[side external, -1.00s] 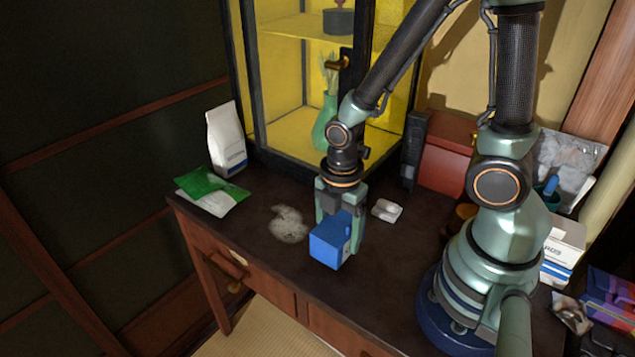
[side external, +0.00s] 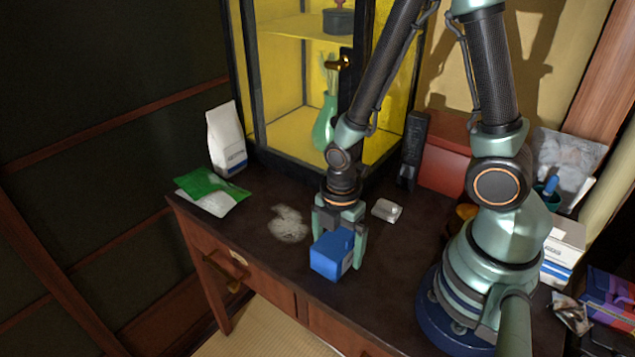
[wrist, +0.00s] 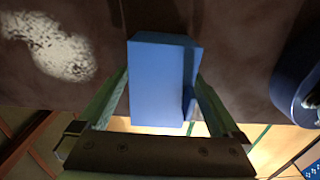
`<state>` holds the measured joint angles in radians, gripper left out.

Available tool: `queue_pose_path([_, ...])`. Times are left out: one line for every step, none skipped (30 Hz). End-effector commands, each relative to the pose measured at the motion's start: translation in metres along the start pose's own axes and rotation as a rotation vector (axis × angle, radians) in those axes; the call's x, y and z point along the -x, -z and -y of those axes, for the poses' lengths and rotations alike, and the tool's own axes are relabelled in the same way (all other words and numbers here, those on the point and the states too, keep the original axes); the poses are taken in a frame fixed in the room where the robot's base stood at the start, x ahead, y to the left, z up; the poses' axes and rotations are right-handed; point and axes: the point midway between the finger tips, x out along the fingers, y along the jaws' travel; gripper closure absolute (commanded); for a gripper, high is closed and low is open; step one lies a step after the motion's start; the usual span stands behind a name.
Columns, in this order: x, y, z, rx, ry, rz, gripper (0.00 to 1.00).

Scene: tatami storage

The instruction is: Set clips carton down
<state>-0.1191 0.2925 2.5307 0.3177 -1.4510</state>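The blue clips carton (side external: 329,254) is at the front edge of the dark desk top (side external: 262,258). My gripper (side external: 340,242) points down, with its fingers on either side of the carton. In the wrist view the carton (wrist: 157,85) sits between the two fingertips, with no clear gap on either side. Its base is low, at or just above the desk; I cannot tell whether it touches. Its underside is hidden.
A white spill patch (side external: 289,224) lies left of the carton. A small white object (side external: 387,210) lies behind it to the right. A glass cabinet (side external: 275,90) is behind.

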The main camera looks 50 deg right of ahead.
Motion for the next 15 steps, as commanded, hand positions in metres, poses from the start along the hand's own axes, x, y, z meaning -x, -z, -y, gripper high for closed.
queue_pose_path([0.0, 0.0, 0.0, 0.0, 0.0, 0.0, 0.0])
queue_pose_path([0.0, 0.0, 0.0, 0.0, 0.0, 0.0, 0.0])
queue_pose_path([0.0, 0.0, 0.0, 0.0, 0.0, 0.0, 0.0])
queue_pose_path([0.0, 0.0, 0.0, 0.0, 0.0, 0.0, 0.0])
queue_pose_path([0.0, 0.0, 0.0, 0.0, 0.0, 0.0, 0.0])
queue_pose_path([0.001, 0.0, 0.0, 0.0, 0.0, 0.0, 0.0])
queue_pose_path([0.002, 0.0, 0.0, 0.0, 0.0, 0.0, 0.0])
queue_pose_path([0.003, 0.0, 0.0, 0.0, -0.001, 0.0, 0.0])
queue_pose_path([0.006, 0.0, -0.001, 0.0, -0.002, 0.0, 0.0])
queue_pose_path([0.008, 0.0, -0.001, 0.0, -0.004, 0.0, 0.0])
queue_pose_path([0.01, 0.0, -0.001, 0.0, -0.003, 0.0, 0.0])
queue_pose_path([0.015, 0.0, -0.001, 0.0, -0.005, -0.001, 0.0])
queue_pose_path([0.018, 0.0, -0.001, 0.0, -0.005, -0.001, 0.0])
queue_pose_path([0.021, 0.0, -0.002, 0.0, -0.006, -0.001, 0.0])
queue_pose_path([0.026, 0.0, -0.001, 0.0, -0.006, -0.001, 0.0])
